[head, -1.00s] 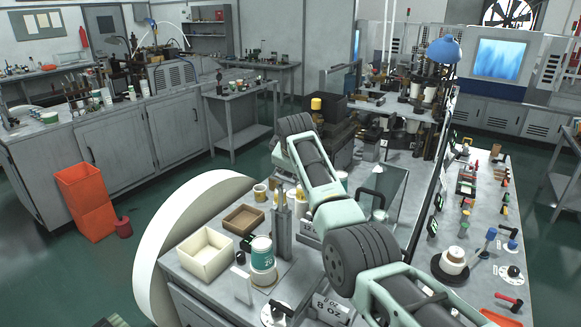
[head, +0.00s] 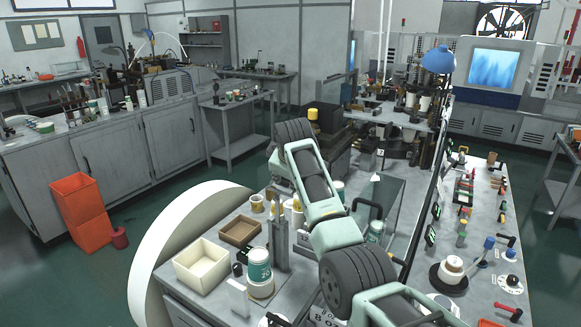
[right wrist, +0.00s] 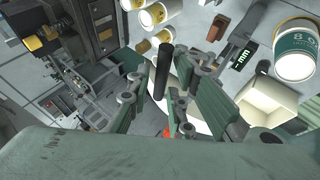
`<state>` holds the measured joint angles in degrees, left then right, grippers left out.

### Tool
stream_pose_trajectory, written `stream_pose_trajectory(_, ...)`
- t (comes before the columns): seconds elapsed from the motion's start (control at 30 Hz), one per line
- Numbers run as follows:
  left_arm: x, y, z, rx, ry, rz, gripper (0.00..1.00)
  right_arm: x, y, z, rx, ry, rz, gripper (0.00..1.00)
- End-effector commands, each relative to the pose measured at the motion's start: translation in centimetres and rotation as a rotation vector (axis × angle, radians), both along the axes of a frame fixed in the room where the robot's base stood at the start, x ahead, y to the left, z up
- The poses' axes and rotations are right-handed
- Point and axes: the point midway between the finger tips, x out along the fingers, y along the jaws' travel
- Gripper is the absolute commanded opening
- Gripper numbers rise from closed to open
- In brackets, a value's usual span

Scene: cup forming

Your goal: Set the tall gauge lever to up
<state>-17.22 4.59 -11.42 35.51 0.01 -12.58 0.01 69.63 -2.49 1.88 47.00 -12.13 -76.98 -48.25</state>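In the right wrist view my right gripper (right wrist: 161,88) is open, its green-padded fingers apart. A dark upright rod (right wrist: 161,70) shows between the fingers in that picture; I cannot tell whether it is the gauge lever or whether a finger touches it. In the head view my right arm reaches up from the lower right across the bench, and its fingers cannot be made out. A tall grey upright (head: 281,243) stands on the bench left of the arm; it may be the tall gauge, but its lever is not clear. My left gripper is not in view.
A cream tray (head: 202,265), a brown box (head: 240,232) and a white-and-green cup (head: 260,268) crowd the bench left of the upright. A clear panel (head: 392,200) stands right of the arm. Knobs and levers line the right-hand panel (head: 480,265).

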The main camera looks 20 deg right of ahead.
Motion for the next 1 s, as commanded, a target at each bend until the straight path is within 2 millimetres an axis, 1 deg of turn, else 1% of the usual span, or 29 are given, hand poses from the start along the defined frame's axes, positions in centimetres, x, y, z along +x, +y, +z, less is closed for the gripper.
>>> stream_pose_trajectory(0.1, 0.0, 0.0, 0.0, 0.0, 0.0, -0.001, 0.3, -1.3, 0.3, 1.7, 0.0, -0.004, 0.001, 0.2)
stream_pose_trajectory(0.3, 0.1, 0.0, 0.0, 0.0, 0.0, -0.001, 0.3, -3.7, 0.8, 4.5, -0.001, -0.002, 0.0, 0.2)
stream_pose_trajectory(0.4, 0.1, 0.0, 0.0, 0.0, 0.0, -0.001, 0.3, -4.6, 0.9, 5.6, 0.0, -0.002, -0.001, 0.2)
stream_pose_trajectory(0.5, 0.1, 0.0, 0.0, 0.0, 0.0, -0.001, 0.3, -5.3, 1.1, 6.4, 0.001, 0.0, -0.001, 0.2)
stream_pose_trajectory(0.67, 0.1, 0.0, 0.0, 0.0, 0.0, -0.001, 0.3, -5.7, 1.2, 6.8, 0.001, 0.001, -0.001, 0.2)
stream_pose_trajectory(1.0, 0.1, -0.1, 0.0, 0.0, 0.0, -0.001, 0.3, -5.7, 1.2, 6.8, 0.0, 0.002, -0.002, 0.2)
